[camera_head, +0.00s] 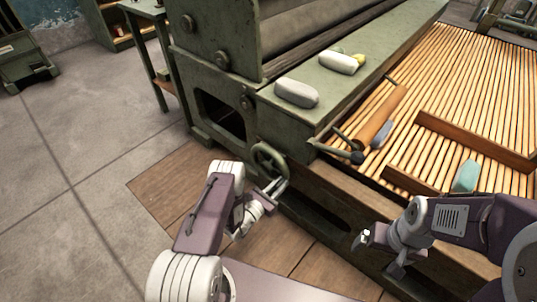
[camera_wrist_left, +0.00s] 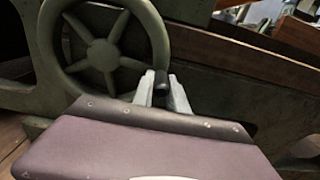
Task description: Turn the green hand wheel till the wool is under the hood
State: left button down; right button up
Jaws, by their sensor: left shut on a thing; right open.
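The green hand wheel (camera_head: 268,160) is on the front side of the green machine. It fills the upper left of the left wrist view (camera_wrist_left: 103,55), with spokes and a black handle knob (camera_wrist_left: 161,88) at its lower right. My left gripper (camera_head: 279,186) is shut on that knob; its fingers (camera_wrist_left: 163,92) stand on either side of it. My right gripper (camera_head: 364,238) is open and empty, in front of the wooden frame.
A brown roller (camera_head: 380,118) and wooden boards (camera_head: 475,140) lie across the lattice. The floor at left is clear.

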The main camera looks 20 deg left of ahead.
pick_arm(q)
jog(key=shift+r, duration=0.1)
jog(key=f+b, duration=0.1)
jog(key=a+f+b, duration=0.1)
jog(key=f+b, duration=0.1)
jog(key=shift+w+a+f, duration=0.15)
jog(key=shift+w+f, duration=0.05)
jog(key=shift+w, duration=0.15)
